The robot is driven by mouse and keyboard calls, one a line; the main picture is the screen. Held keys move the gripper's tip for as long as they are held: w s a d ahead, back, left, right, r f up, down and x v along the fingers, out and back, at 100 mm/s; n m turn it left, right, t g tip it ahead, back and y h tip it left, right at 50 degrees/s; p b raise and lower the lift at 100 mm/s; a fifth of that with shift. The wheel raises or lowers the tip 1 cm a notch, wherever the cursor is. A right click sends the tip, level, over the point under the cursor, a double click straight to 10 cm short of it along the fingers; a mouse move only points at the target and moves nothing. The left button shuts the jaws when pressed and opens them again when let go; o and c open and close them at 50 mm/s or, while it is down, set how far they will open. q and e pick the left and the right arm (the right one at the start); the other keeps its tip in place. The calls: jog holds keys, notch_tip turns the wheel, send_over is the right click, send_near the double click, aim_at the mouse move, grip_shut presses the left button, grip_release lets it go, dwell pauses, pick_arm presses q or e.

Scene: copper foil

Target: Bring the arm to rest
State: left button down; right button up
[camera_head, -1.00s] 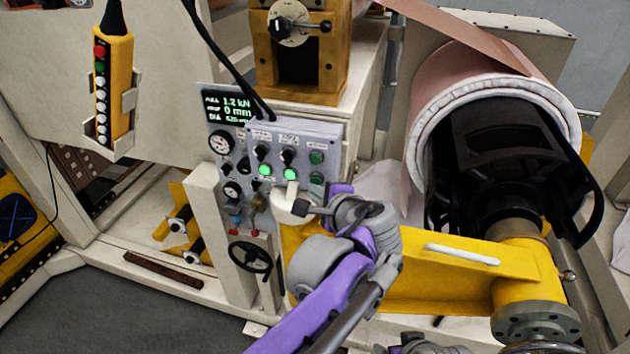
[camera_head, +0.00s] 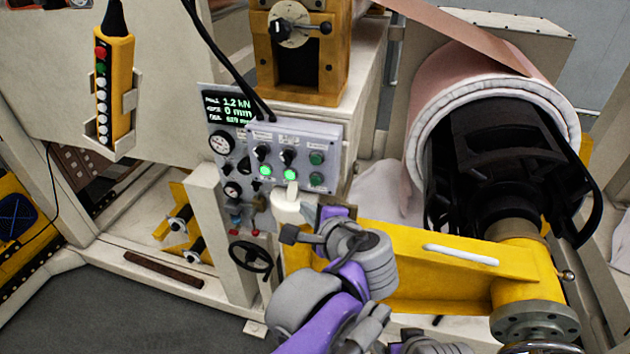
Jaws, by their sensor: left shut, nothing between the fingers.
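I cannot tell whether the fingertips touch the box. My left arm (camera_head: 345,285), purple and grey, is bent below the gripper and covers part of the yellow beam (camera_head: 400,282). My right gripper is not in view.
The control box has knobs and lit green buttons, with a display (camera_head: 228,108) behind it. A black handwheel (camera_head: 250,257) is at lower left of the gripper. A copper foil roll (camera_head: 430,110) is at right. Dark floor (camera_head: 120,315) is free at lower left.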

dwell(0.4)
pick_arm(q)
jog(key=s+a+f+n+g+h, duration=0.1)
jog(key=s+a+f+n+g, duration=0.1)
jog(key=s+a+f+n, duration=0.35)
jog(key=s+a+f+n+g, duration=0.25)
jog(key=a+f, duration=0.35)
jog(key=a, duration=0.3)
jog(key=s+a+f+n+g+h, duration=0.1)
jog(key=s+a+f+n+h, duration=0.2)
jog(key=s+f+n, duration=0.5)
jog(key=shift+s+a+f+n+g+h, duration=0.4)
jog(key=shift+s+n, duration=0.3)
jog(key=shift+s, duration=0.45)
